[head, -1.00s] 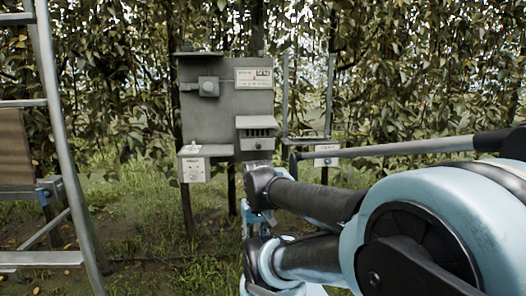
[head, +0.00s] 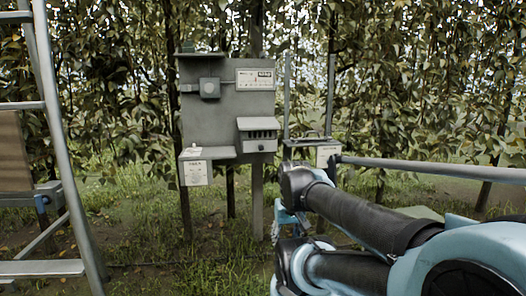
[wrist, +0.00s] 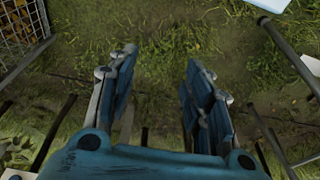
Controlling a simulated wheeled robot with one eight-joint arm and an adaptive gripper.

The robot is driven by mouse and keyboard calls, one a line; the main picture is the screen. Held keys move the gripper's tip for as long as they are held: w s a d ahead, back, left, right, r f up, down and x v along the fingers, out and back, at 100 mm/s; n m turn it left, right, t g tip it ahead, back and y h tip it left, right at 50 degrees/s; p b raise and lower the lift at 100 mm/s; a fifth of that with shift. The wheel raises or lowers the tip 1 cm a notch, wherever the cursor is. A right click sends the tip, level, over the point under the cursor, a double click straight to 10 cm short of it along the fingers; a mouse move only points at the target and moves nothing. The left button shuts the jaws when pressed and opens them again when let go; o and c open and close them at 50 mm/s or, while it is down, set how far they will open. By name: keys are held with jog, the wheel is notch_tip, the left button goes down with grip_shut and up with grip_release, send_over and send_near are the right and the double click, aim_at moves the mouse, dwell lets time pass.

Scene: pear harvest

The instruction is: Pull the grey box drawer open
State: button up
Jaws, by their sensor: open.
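The grey box drawer (head: 258,144) is a small grey box with a sloped top on the lower right of the grey panel (head: 218,110). Its slotted front faces me, with a small round knob low on it. The drawer looks shut. My gripper (head: 284,221) hangs below and slightly right of the box in the head view, partly hidden by my arm. In the wrist view my gripper (wrist: 160,72) is open and empty, its two blue-grey fingers apart above grass. The drawer cannot be made out in the wrist view.
A metal ladder (head: 55,130) stands at the left. A small shelf with a labelled box (head: 196,172) is at the panel's lower left, and another labelled box (head: 327,155) is at its right. A wire crate (wrist: 22,28) and dark poles show in the wrist view.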

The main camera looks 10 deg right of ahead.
jog(key=w+a+r+m+t+y, duration=0.15)
jog(key=w+r, duration=0.25)
jog(key=w, duration=0.4)
jog(key=w+a+r+t+y, duration=0.1)
jog(key=w+r+t+y, duration=0.1)
jog(key=w+r, duration=0.35)
jog(key=w+a+r+t+y, duration=0.1)
jog(key=w+a+r+t, duration=0.1)
jog(key=w, duration=0.7)
jog(key=w+d+r+m+t+y, duration=0.1)
jog(key=w+d+r+m+t, duration=0.2)
jog(key=w, duration=0.6)
jog(key=m+t, duration=0.1)
jog(key=t, duration=0.2)
send_near(262, 148)
jog(key=shift+h, duration=0.35)
jog(key=x, duration=0.9)
jog(key=shift+w+a+r, duration=0.1)
jog(key=shift+w+a, duration=0.05)
jog(key=shift+a, duration=0.15)
grip_shut()
